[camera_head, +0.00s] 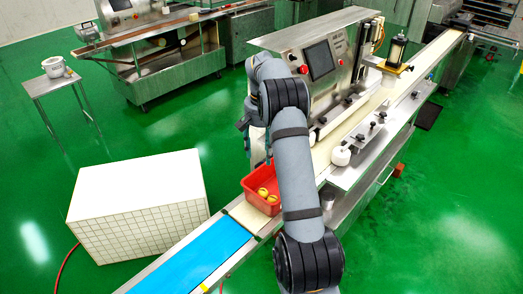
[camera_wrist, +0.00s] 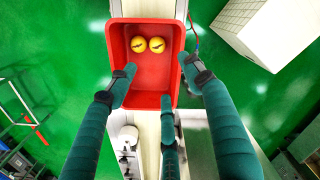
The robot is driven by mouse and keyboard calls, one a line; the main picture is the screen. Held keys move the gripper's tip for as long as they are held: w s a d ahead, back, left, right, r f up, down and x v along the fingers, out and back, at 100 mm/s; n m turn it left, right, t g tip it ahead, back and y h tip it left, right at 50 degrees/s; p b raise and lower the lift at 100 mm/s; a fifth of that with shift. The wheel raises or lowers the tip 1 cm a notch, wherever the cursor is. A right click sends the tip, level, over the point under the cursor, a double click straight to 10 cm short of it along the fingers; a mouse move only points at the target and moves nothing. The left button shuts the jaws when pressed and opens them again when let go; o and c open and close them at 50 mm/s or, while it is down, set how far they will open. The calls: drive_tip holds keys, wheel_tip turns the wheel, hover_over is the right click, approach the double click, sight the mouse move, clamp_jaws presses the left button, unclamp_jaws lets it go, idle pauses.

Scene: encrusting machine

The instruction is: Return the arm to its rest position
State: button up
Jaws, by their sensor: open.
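My gripper (camera_wrist: 160,82) shows in the wrist view as several teal fingers spread apart, with nothing between them. It is open above the near part of a red bin (camera_wrist: 115,48). Two yellow round pieces with dark marks (camera_wrist: 147,44) lie in the bin, beyond the fingertips. In the head view my grey arm (camera_head: 295,165) reaches across the middle of the picture. The red bin (camera_head: 248,194) stands on the conveyor line just left of the arm. The gripper is mostly hidden behind the arm there.
The encrusting machine (camera_head: 290,42) with its screen stands behind the arm. A blue conveyor belt (camera_head: 195,260) runs to the lower left. A white tiled block (camera_head: 140,200) stands on the green floor at left. A small table (camera_head: 50,83) holds a white pot.

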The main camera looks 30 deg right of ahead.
drive_tip(key=shift+f, duration=0.1)
wheel_tip(320, 180, down, 13)
drive_tip(key=shift+r, duration=0.3)
idle(0.4)
